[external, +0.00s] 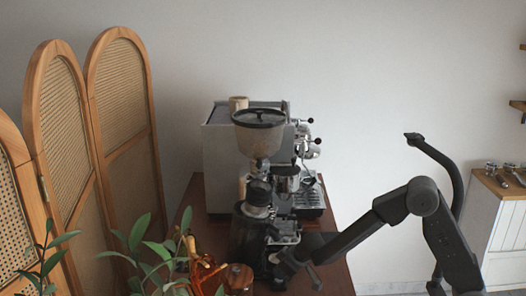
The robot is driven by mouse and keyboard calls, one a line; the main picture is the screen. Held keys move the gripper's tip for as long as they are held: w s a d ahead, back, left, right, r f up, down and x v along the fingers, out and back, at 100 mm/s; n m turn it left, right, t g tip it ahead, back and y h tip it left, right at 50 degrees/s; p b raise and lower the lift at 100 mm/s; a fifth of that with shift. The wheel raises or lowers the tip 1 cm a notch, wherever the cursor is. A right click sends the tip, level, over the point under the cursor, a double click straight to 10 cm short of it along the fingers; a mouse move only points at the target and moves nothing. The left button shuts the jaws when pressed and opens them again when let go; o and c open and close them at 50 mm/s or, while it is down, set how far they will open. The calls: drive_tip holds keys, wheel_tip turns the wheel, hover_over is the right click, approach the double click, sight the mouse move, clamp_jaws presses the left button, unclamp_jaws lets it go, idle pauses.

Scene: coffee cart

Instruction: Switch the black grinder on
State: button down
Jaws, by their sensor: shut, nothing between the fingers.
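The black grinder (250,232) stands upright on the wooden cart top, with a large bean hopper (259,138) above its body. My arm comes in from the right, and my gripper (277,259) is at the lower right side of the grinder, close to its base. The gripper is shut with nothing held. It overlaps the grinder in this view, so I cannot tell whether it touches it. The grinder's switch cannot be made out.
A silver espresso machine (221,165) stands behind the grinder. Glass and wooden-lidded items (238,279) and green leaves (150,262) are at the front left. A folding cane screen (121,110) stands left. A white cabinet (508,238) with portafilters is far right.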

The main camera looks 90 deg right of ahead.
drive_tip(key=shift+f, duration=0.45)
idle(0.6)
drive_tip(key=shift+r, duration=1.5)
drive_tip(key=shift+r, duration=0.15)
drive_tip(key=s+a+r+n, duration=0.2)
drive_tip(key=s+a+r, duration=0.7)
drive_tip(key=s+r, duration=0.3)
drive_tip(key=s+a+n+y, duration=0.1)
drive_tip(key=s+a, duration=0.3)
drive_tip(key=s, duration=0.4)
drive_tip(key=s+a+r+n+y, duration=0.1)
drive_tip(key=s+a+n+y, duration=0.1)
drive_tip(key=s, duration=0.5)
drive_tip(key=shift+s+a+n, duration=0.4)
drive_tip(key=shift+a+n, duration=0.1)
drive_tip(key=shift+a, duration=0.55)
